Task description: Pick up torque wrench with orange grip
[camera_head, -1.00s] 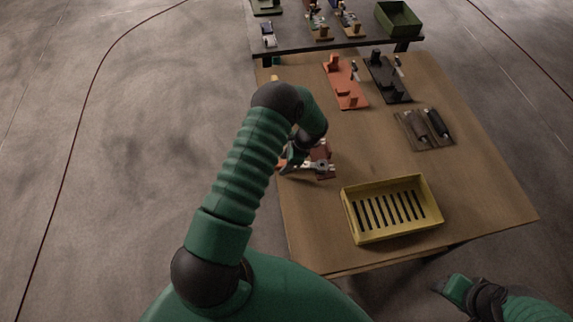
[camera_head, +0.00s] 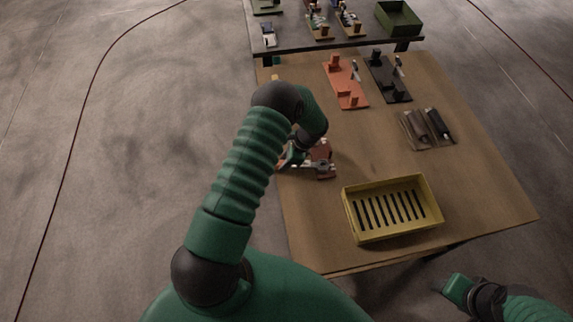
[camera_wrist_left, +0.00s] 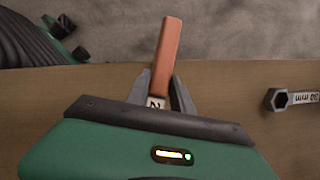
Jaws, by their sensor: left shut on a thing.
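The torque wrench's orange grip (camera_wrist_left: 168,50) stands out past my left gripper (camera_wrist_left: 160,92) in the left wrist view. The fingers are shut around its lower part, next to a pale marked section. The rest of the wrench is hidden behind the gripper body.
A wrench marked in mm (camera_wrist_left: 283,99) lies to the right in the wrist view. A yellow slotted crate (camera_head: 432,213) stands on the brown table (camera_head: 490,185). Orange (camera_head: 345,85) and black (camera_head: 386,80) fixtures and a mat with dark cylinders (camera_head: 428,128) are further back.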

